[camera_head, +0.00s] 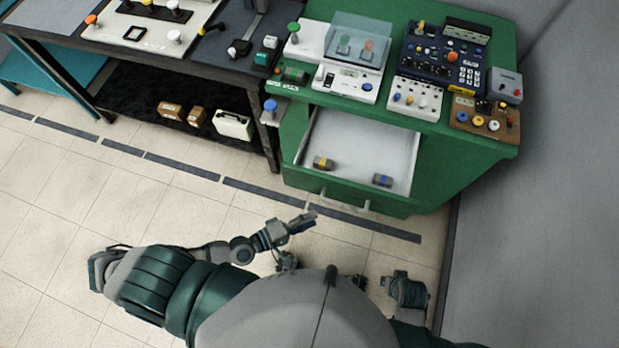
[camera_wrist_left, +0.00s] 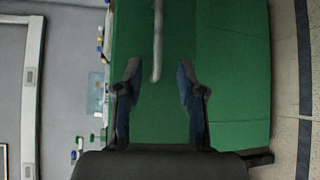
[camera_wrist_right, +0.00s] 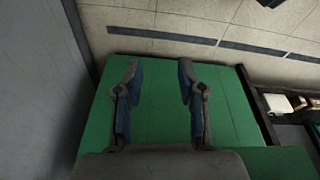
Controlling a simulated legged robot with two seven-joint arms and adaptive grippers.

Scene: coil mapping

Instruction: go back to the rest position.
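My left gripper (camera_head: 303,221) is in front of the green cabinet in the head view, just short of the open drawer. In the left wrist view its two fingers (camera_wrist_left: 158,85) are apart with nothing between them; a grey bar handle and green panel lie beyond. My right arm's end shows only partly at the lower right of the head view. In the right wrist view my right gripper (camera_wrist_right: 160,82) is open and empty, facing a green cabinet surface.
The green cabinet (camera_head: 470,165) has an open drawer (camera_head: 355,135) holding a yellow-banded piece (camera_head: 323,163) and a blue-marked piece (camera_head: 383,180). Panels and devices crowd its top. A dark bench (camera_head: 215,62) stands left. A grey wall (camera_head: 555,200) is right; floor (camera_head: 60,210) is clear left.

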